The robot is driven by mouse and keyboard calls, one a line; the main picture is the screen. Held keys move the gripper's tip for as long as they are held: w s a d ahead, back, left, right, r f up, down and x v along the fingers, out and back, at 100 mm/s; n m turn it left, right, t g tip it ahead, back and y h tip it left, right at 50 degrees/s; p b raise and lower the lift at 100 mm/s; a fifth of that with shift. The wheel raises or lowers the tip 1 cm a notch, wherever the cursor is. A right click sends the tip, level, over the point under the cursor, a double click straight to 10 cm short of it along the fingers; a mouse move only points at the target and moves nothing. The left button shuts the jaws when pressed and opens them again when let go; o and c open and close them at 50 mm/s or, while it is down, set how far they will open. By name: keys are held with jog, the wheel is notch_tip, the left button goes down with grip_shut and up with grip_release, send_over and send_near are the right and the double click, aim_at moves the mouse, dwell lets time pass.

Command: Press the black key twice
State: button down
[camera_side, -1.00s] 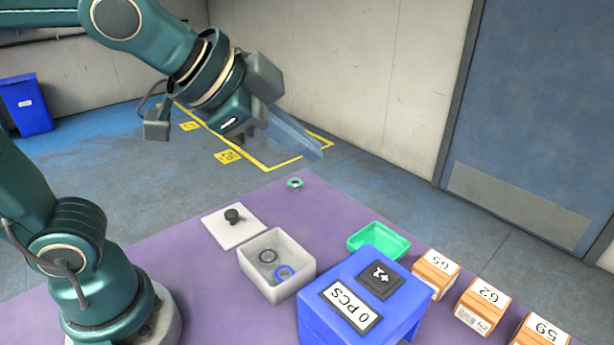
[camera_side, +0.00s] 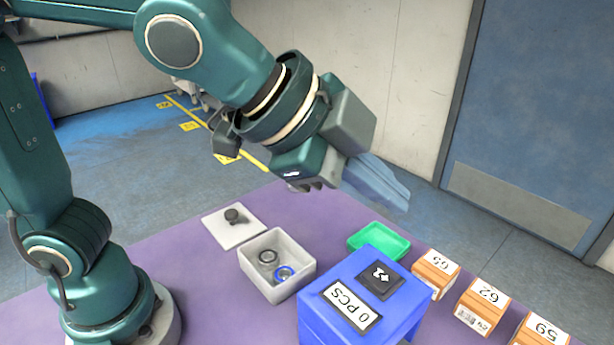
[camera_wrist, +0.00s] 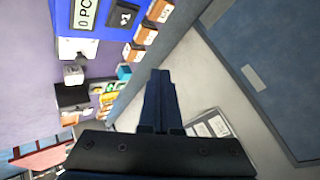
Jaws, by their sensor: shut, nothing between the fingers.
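The black key (camera_side: 380,281) with a white mark sits on top of a blue box (camera_side: 405,313). A label reading "0 PCS" (camera_side: 351,307) is beside the key on the box. In the wrist view the black key (camera_wrist: 123,15) and the label (camera_wrist: 86,14) show at the top. My gripper (camera_side: 402,196) is shut and empty, above and behind the blue box, well apart from the key. Its fingers also show together in the wrist view (camera_wrist: 159,76).
An open grey box (camera_side: 256,281) with rings inside stands left of the blue box, near a grey lid (camera_side: 234,224). A green tray (camera_side: 379,240) is behind the blue box. Orange boxes with numbers (camera_side: 482,305) stand to the right on the purple table (camera_side: 190,265).

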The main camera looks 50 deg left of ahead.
aim_at(370, 276)
jog(key=shift+f, duration=4.15)
jog(key=shift+f, duration=0.4)
jog(key=shift+f, duration=0.45)
jog(key=shift+r, duration=0.85)
jog(key=shift+r, duration=0.1)
jog(key=shift+r, duration=2.45)
